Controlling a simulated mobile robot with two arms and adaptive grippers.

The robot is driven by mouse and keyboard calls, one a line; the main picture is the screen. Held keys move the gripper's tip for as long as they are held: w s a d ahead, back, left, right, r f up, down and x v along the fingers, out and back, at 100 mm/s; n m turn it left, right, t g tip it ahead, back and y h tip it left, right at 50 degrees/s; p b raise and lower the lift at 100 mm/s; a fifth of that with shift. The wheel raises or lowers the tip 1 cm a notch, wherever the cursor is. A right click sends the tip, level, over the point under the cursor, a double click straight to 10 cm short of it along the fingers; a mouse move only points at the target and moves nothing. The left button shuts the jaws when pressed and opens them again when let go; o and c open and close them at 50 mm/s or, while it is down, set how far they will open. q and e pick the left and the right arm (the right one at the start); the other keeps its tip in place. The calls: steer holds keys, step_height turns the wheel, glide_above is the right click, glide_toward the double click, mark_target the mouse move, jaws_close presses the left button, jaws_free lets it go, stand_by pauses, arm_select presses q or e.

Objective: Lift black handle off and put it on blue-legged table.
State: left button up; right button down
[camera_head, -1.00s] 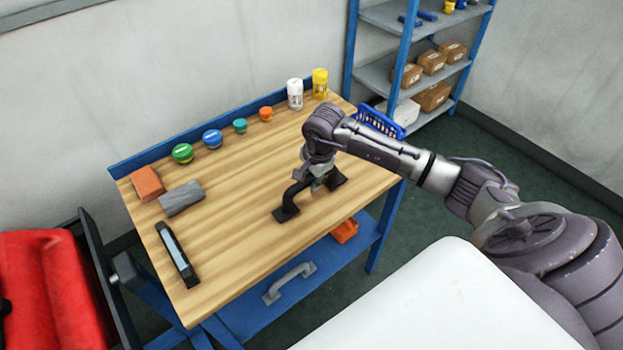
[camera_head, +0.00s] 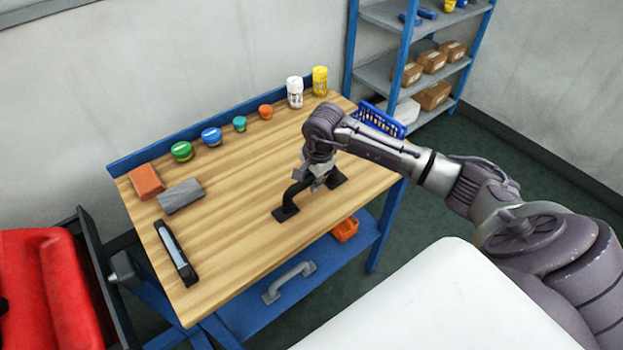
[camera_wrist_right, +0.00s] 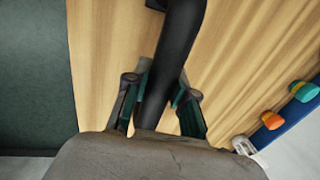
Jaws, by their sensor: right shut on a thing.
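The black handle (camera_head: 292,196) rests with its feet on the wooden top of the blue-legged table (camera_head: 235,240), toward the table's right side. My right gripper (camera_head: 318,180) is over the handle and shut on its bar. In the right wrist view the black bar (camera_wrist_right: 170,75) runs between the two fingers of my right gripper (camera_wrist_right: 160,105). Part of the handle is hidden behind the gripper. My left gripper is not in view.
Along the table's back stand several small jars, a white bottle (camera_head: 295,92) and a yellow one (camera_head: 320,81). An orange block (camera_head: 146,181), a grey block (camera_head: 181,196) and a black tool (camera_head: 176,254) lie at left. A grey handle (camera_head: 288,283) lies on the lower shelf. The table's middle is clear.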

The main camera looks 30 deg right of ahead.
steer(key=shift+r, duration=0.1)
steer(key=shift+c, duration=2)
jaws_free()
steer(key=shift+r, duration=0.1)
steer(key=shift+s+r+p, duration=0.25)
steer(key=shift+r+p, duration=0.35)
steer(key=shift+r, duration=0.5)
steer(key=shift+s+r+p, duration=0.2)
steer(key=shift+r+p, duration=0.4)
steer(key=shift+r, duration=0.45)
steer(key=shift+r+p, duration=1.25)
steer(key=shift+r, duration=1.25)
